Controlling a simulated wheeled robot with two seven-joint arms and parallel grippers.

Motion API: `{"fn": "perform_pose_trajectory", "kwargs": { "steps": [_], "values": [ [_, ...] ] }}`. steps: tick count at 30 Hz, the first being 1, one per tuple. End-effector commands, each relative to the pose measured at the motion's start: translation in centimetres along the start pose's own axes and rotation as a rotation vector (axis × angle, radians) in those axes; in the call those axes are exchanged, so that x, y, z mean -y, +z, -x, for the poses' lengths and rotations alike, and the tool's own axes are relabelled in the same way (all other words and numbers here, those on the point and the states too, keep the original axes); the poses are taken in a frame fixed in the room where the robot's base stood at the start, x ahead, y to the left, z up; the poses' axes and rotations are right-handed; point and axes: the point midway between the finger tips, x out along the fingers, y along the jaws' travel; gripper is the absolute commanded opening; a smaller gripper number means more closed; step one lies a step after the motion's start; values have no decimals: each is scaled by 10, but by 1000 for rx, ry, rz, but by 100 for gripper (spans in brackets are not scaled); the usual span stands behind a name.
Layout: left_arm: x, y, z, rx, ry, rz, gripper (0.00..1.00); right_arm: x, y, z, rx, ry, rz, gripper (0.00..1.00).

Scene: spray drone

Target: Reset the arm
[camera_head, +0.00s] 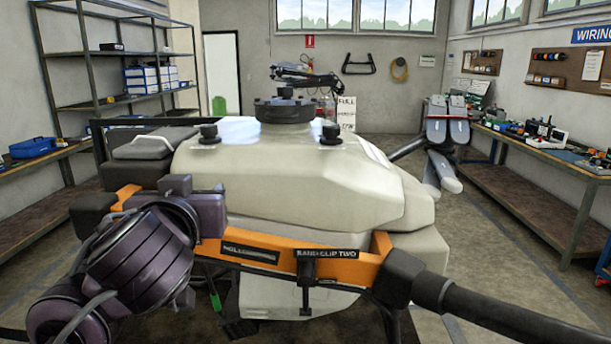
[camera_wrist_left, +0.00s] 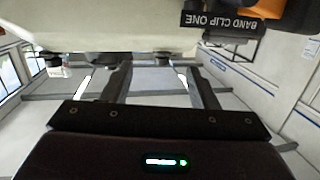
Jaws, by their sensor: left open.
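My left arm (camera_head: 140,255) comes in from the left and bends close in front of the drone's orange frame (camera_head: 285,262). My left gripper (camera_wrist_left: 160,72) is open in the wrist view, its two dark fingers spread with nothing between them. In the head view it is mostly hidden low behind the arm and frame. The drone's pale tank (camera_head: 290,185) fills the middle of the head view, and its edge (camera_wrist_left: 110,25) spans the top of the wrist view. A "BAND CLIP ONE" label (camera_wrist_left: 222,21) shows beside it. My right gripper is not visible.
The drone's dark boom (camera_head: 510,315) reaches to the lower right. A workbench (camera_head: 545,175) lines the right wall, and shelves (camera_head: 125,85) stand at the left. Open floor lies between drone and right bench.

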Motion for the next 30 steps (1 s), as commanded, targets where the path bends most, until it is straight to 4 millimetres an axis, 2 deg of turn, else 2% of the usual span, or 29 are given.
{"fn": "perform_pose_trajectory", "kwargs": {
  "steps": [8, 11, 14, 17, 21, 24, 30],
  "values": [
    [-5, 74, -9, 172, 41, -42, 53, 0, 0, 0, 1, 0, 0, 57],
    [-5, 113, -9, 261, 62, -61, 53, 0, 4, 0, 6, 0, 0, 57],
    [-4, 165, -4, 381, 89, -84, 53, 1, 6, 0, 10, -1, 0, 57],
    [-1, 224, 9, 518, 120, -108, 53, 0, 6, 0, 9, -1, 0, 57],
    [8, 300, 38, 704, 160, -137, 53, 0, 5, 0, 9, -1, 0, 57],
    [16, 342, 60, 812, 181, -154, 53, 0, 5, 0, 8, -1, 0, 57],
    [29, 397, 100, 967, 208, -174, 53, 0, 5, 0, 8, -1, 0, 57]
  ]
}}
